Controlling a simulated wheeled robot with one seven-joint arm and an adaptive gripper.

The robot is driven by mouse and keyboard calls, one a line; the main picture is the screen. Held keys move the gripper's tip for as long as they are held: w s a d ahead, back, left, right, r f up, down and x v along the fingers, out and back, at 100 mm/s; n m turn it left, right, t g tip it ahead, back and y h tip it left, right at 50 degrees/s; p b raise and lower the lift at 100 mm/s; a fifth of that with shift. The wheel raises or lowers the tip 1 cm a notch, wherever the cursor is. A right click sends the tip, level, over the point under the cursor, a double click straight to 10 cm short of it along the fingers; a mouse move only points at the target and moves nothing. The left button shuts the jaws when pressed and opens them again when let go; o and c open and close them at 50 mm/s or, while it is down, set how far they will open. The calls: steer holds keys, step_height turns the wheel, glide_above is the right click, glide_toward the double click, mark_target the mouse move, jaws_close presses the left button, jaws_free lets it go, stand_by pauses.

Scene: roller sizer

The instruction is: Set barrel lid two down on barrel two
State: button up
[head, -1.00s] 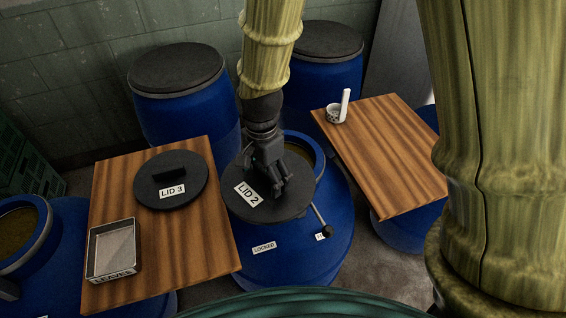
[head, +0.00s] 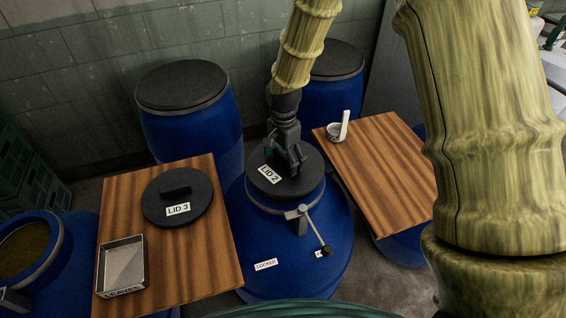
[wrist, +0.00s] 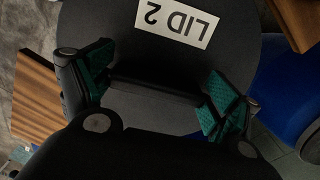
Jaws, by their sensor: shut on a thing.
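Barrel lid two is a black disc labelled LID 2 (head: 285,181). It sits over the mouth of a blue barrel (head: 295,250), which has a clamp ring and a lever and carries a LOCKED label. My gripper (head: 290,160) is shut on the lid's bar handle from above. In the wrist view the green-padded fingers of my gripper (wrist: 155,95) hold the two ends of the dark handle, and the lid (wrist: 240,50) fills the view behind. The lid looks centred on the barrel mouth. I cannot tell whether it touches the rim all round.
A wooden board at left (head: 215,250) bears black LID 3 (head: 160,208) and a LEAVES tray (head: 122,266). A wooden board at right (head: 390,185) holds a small cup (head: 336,132). The clamp lever (head: 315,232) juts from the barrel's front. Closed blue barrels (head: 190,115) stand behind.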

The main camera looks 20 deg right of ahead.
mark_target(284, 165)
steer(key=shift+d+f+p, duration=0.1)
steer(key=shift+f+p, duration=0.85)
steer(key=shift+f, duration=0.5)
steer(key=shift+w+f, duration=0.1)
steer(key=shift+f, duration=0.2)
steer(key=shift+f, duration=0.6)
steer(key=o, duration=1)
steer(key=shift+o, duration=0.2)
steer(key=shift+r, duration=0.5)
steer(key=shift+r+b, duration=2.15)
steer(key=shift+r, duration=3.95)
